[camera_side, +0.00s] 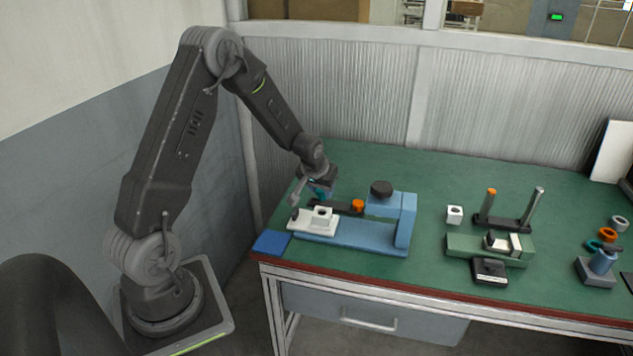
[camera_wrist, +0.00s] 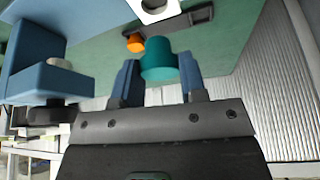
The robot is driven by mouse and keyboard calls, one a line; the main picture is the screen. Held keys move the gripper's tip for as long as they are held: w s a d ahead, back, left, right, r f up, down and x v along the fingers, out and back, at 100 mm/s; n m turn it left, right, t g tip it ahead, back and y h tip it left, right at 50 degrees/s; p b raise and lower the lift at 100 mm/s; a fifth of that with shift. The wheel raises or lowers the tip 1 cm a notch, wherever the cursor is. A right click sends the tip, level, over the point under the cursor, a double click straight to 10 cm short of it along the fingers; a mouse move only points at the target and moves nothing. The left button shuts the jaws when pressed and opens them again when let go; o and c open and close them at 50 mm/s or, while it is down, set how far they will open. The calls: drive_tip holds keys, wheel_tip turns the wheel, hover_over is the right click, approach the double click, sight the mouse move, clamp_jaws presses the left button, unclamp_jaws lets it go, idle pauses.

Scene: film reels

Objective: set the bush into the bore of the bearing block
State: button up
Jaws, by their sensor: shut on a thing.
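My gripper (camera_wrist: 158,68) is shut on a teal bush (camera_wrist: 158,58), which sits between its two blue fingers in the wrist view. In the side view my gripper (camera_side: 321,190) hangs above and behind the white bearing block (camera_side: 322,217), apart from it. The block stands on a white plate on the blue press base, its bore facing up and empty. In the wrist view the block (camera_wrist: 155,10) is cut off by the top edge, with its dark bore partly showing. The bush is mostly hidden in the side view.
The blue press frame (camera_side: 405,222) with a black knob (camera_side: 381,188) rises right of the block. An orange bush (camera_side: 357,205) sits on a dark holder behind. Another white block (camera_side: 455,214), a two-post stand (camera_side: 505,220) and a green fixture (camera_side: 465,247) stand farther right.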

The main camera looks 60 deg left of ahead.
sight(320, 199)
drive_tip(key=shift+f, duration=2.2)
drive_tip(key=shift+f, duration=0.6)
drive_tip(key=o, duration=0.6)
drive_tip(key=shift+r, duration=0.1)
drive_tip(key=shift+v, duration=5.4)
